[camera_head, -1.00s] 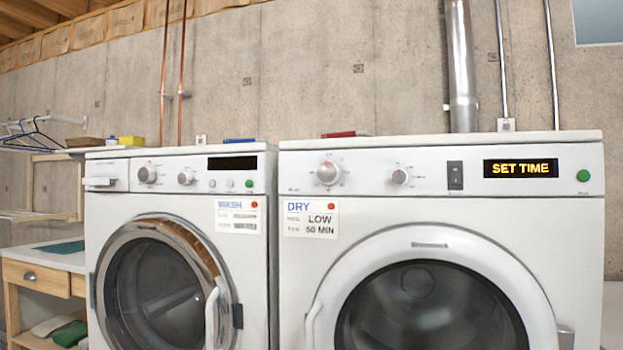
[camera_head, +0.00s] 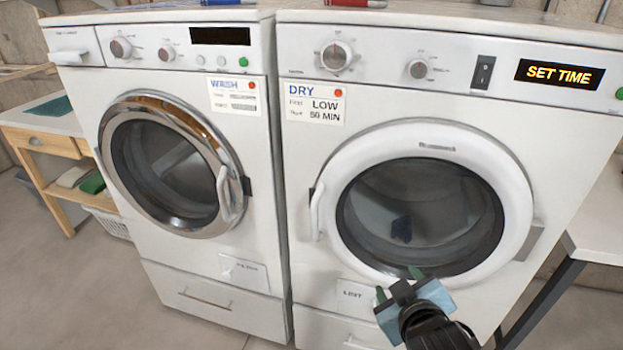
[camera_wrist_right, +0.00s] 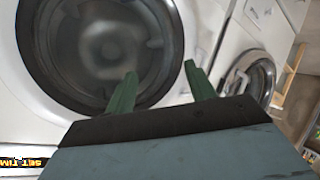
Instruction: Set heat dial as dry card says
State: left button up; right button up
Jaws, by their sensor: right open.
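The dryer is the right-hand white machine. Its dry card (camera_head: 314,103) reads DRY, LOW and 50 MIN. The panel has a larger dial (camera_head: 337,56) above the card and a smaller dial (camera_head: 418,68) to its right; their printing is too small to read, so I cannot tell from it which sets heat. The display (camera_head: 559,74) reads SET TIME. My right gripper (camera_head: 397,282) is open and empty, low in front of the dryer door, well below the dials. The right wrist view shows its two green fingers (camera_wrist_right: 160,70) apart before the round door. My left gripper is not in view.
A dark rocker switch (camera_head: 483,72) and a green button (camera_head: 619,93) are on the dryer panel. The washer (camera_head: 255,190) with its WASH card stands left. The dryer door handle (camera_head: 317,211) sticks out. A table (camera_head: 590,215) stands right; open floor lies front left.

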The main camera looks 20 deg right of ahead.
jog(key=w+d+r+n+t+h+p, duration=0.1)
jog(key=w+r+p, duration=0.1)
jog(key=r+p, duration=0.45)
jog(key=w+d+r+t+h+p, duration=0.1)
jog(key=w+r+p, duration=0.15)
jog(key=r, duration=0.75)
jog(key=n+t+h+p, duration=0.2)
jog(key=p, duration=0.9)
send_near(419, 71)
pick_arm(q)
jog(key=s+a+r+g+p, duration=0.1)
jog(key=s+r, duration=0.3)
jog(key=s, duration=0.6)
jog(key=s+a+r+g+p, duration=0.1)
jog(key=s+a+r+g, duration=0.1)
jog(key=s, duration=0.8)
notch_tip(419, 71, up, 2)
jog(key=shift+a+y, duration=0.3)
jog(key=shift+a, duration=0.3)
pick_arm(e)
jog(key=x, duration=0.8)
jog(key=shift+w, duration=0.15)
jog(key=shift+c, duration=0.2)
